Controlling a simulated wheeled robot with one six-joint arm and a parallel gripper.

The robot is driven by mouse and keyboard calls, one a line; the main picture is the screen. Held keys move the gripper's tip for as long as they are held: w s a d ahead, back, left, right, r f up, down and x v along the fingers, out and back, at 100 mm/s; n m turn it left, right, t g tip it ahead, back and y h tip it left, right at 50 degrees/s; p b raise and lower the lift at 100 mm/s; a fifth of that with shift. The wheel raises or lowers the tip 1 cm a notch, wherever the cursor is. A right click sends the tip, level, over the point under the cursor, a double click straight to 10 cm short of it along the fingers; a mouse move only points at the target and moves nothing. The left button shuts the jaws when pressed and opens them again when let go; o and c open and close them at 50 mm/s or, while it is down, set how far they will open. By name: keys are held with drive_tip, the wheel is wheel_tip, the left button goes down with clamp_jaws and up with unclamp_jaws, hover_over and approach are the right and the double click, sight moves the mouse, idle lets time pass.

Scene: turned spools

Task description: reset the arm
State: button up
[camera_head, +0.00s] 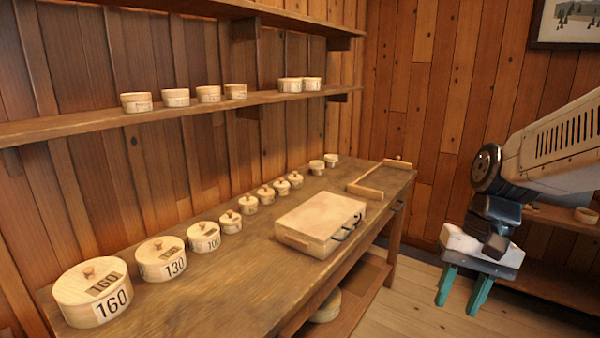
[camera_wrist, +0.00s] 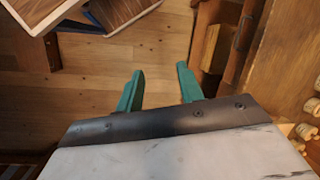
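My gripper (camera_head: 462,309) hangs at the right of the head view, beside the workbench and over the floor. Its two green fingers are apart with nothing between them. The wrist view also shows the spread fingers of my gripper (camera_wrist: 160,95), with bare floor (camera_wrist: 165,50) beyond them. My arm reaches in from the right edge of the head view, bent downward at the wrist.
The workbench (camera_head: 255,258) bears a row of round lidded boxes, the largest marked 160 (camera_head: 93,295), a flat wooden case (camera_head: 318,218) and a wooden frame (camera_head: 366,191). A wall shelf (camera_head: 190,108) holds several small round boxes. Floor beside the bench is clear.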

drive_tip(key=s+r+n+t+h, duration=0.2)
drive_tip(key=s+r+n+t, duration=0.1)
drive_tip(key=s, duration=0.9)
drive_tip(key=shift+s+d+r+h, duration=0.3)
drive_tip(key=shift+s+d+r, duration=0.1)
drive_tip(key=shift+r, duration=0.1)
idle(1.6)
